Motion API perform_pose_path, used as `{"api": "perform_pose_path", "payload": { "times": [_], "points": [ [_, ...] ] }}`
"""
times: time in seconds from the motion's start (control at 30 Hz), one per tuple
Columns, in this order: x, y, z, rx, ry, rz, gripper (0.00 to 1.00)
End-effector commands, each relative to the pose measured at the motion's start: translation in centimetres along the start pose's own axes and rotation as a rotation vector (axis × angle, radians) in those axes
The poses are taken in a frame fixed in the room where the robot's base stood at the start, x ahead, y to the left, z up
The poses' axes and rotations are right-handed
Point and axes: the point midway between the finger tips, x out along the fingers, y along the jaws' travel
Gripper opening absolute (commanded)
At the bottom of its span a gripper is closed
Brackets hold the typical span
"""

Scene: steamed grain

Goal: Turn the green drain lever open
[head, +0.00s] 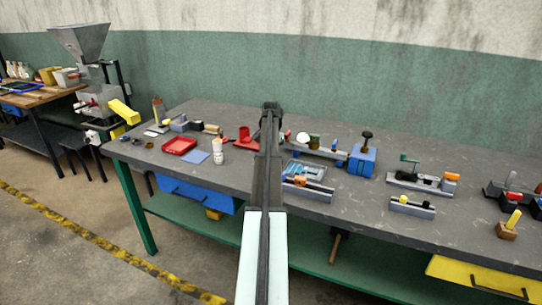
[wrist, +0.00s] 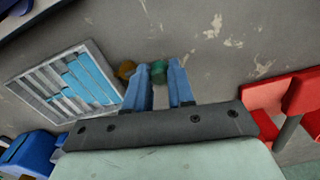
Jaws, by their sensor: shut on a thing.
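A small green part (wrist: 158,69), which looks like the green drain lever, shows between my fingertips in the wrist view. My gripper (wrist: 162,78) has its two blue fingers closed on it, over the grey bench top. How far the lever is turned cannot be told, as the fingers cover much of it. A small brown-orange round part (wrist: 126,69) is just left of the fingers. In the head view my own arm hides the fingertips and the held part.
A grey slotted tray with blue strips (wrist: 75,85) lies left of my fingers in the wrist view. A red stand (wrist: 296,105) is close on the right. In the head view, a blue block with a black knob (head: 362,160) stands right of my arm, and a red tray (head: 179,146) lies left.

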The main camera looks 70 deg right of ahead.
Motion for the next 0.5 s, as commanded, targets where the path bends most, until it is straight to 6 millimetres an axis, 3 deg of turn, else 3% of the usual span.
{"api": "perform_pose_path", "payload": {
  "times": [0.27, 0.5],
  "points": [
    [0.0, 0.1, 0.4, -0.078, 0.0, 0.0, 0.0],
    [0.0, 0.4, 1.3, -0.259, 0.0, 0.0, 0.0]
  ]
}}
